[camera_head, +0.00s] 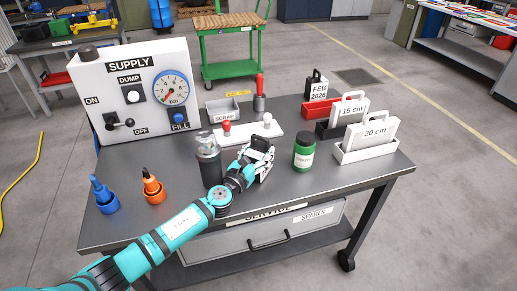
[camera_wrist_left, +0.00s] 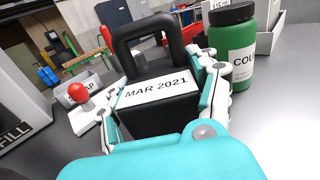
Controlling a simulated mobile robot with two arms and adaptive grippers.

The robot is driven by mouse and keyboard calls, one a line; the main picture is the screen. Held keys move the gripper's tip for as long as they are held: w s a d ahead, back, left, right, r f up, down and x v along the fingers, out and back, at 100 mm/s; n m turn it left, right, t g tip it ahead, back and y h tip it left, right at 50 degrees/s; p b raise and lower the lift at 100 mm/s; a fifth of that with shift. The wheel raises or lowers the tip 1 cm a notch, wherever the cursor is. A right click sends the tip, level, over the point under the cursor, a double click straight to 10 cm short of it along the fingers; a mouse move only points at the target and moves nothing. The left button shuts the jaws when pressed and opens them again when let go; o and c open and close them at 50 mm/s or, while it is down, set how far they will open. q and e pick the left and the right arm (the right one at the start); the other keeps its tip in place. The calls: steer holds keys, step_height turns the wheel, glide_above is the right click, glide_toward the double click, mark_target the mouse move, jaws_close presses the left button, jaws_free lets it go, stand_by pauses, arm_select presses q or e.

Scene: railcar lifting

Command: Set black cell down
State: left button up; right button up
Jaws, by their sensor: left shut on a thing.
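My left gripper (camera_head: 258,162) is shut on a black cell (camera_head: 261,143) near the front middle of the grey table. In the left wrist view the black cell (camera_wrist_left: 158,115) has a white label reading "MAR 2021" and a thick black handle. The gripper's fingers (camera_wrist_left: 165,100) lie along both its sides. The cell's underside is hidden, so I cannot tell whether it touches the table. Another black cell (camera_head: 317,82), labelled "FEB 2026", stands upright in a red tray (camera_head: 321,108) at the back right. My right gripper is not in view.
A grey clear-topped cylinder (camera_head: 208,165) stands close left of the gripper, a green jar (camera_head: 303,152) to its right. Behind are a white plate (camera_head: 250,133) with red and white knobs and a scrap bin (camera_head: 222,110). White "15 cm" and "20 cm" blocks (camera_head: 372,132) stand at right.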

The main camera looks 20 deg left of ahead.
arm_select(q)
steer(key=shift+r, duration=0.2)
steer(key=shift+f, duration=0.15)
steer(key=o, duration=1.7)
steer(key=shift+f, duration=0.15)
steer(key=shift+o, duration=0.2)
steer(key=s, duration=0.4)
steer(key=s+a, duration=0.1)
steer(key=s, duration=0.3)
steer(key=s+a, duration=0.1)
steer(key=s, duration=0.3)
steer(key=shift+a, duration=0.15)
